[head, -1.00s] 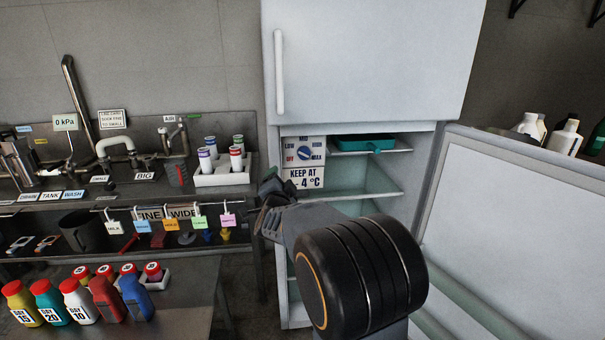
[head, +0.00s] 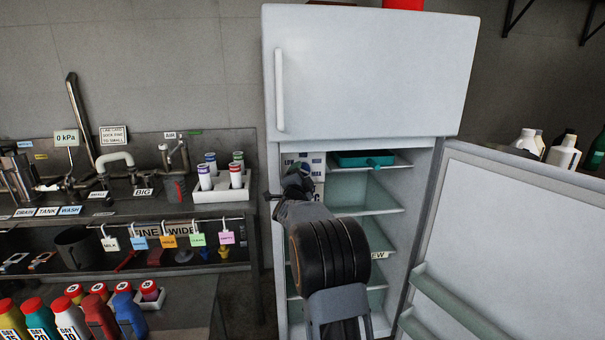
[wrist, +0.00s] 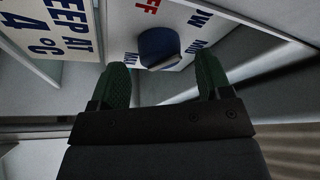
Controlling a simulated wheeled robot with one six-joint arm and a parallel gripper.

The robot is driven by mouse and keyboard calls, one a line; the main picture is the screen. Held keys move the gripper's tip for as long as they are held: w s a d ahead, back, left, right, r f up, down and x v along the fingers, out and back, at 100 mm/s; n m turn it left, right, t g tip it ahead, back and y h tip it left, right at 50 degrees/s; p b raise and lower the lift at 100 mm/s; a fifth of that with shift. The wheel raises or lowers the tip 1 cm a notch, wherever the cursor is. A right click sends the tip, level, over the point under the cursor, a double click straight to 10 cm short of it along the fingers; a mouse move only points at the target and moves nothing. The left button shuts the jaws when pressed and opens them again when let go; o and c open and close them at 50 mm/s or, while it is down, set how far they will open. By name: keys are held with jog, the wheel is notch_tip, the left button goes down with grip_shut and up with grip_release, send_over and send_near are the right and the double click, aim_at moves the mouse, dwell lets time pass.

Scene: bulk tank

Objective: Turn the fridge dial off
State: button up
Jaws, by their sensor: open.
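The blue fridge dial (wrist: 158,47) sits on a white panel (wrist: 185,18) marked with blue and red letters. In the wrist view it lies just beyond and between the two green fingertips of my gripper (wrist: 165,82), which is open and empty. I cannot tell whether the fingers touch it. In the head view my gripper (head: 298,180) is in front of the panel (head: 318,160) at the upper left of the open fridge (head: 370,75), and it hides most of the dial and its markings.
A white sign reading "KEEP AT 4 °C" (wrist: 55,32) is beside the dial panel. A teal tray (head: 362,158) rests on the top fridge shelf. The open fridge door (head: 510,240) stands at the right. A bench with labelled taps and bottles (head: 120,205) is at the left.

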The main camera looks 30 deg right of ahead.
jog(key=shift+x, duration=0.9)
jog(key=c, duration=0.9)
